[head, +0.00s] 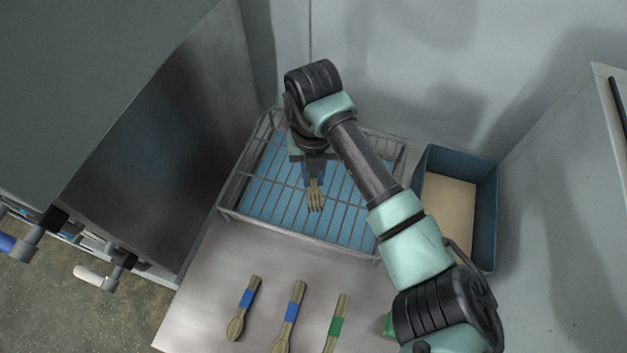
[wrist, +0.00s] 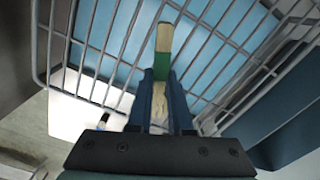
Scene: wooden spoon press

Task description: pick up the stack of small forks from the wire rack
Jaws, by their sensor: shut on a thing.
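The stack of small forks (head: 315,197) is wooden, with a green band, and sits at my gripper (head: 314,172). Its tines point toward the front of the wire rack (head: 232,213) in the head view. In the wrist view my gripper (wrist: 161,82) is shut on the stack of small forks (wrist: 164,38), whose pale end and green band stick out past the fingertips. The forks are over the wire rack (wrist: 85,45), inside its rim. I cannot tell whether they touch the rack's wires or how many forks are stacked.
On the metal table (head: 200,290) in front lie wooden utensils: two with blue bands (head: 248,298) (head: 297,290) and one with a green band (head: 337,325). A blue bin (head: 487,215) stands right of the rack. A tall metal cabinet (head: 160,150) is close on the left; a wall is behind.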

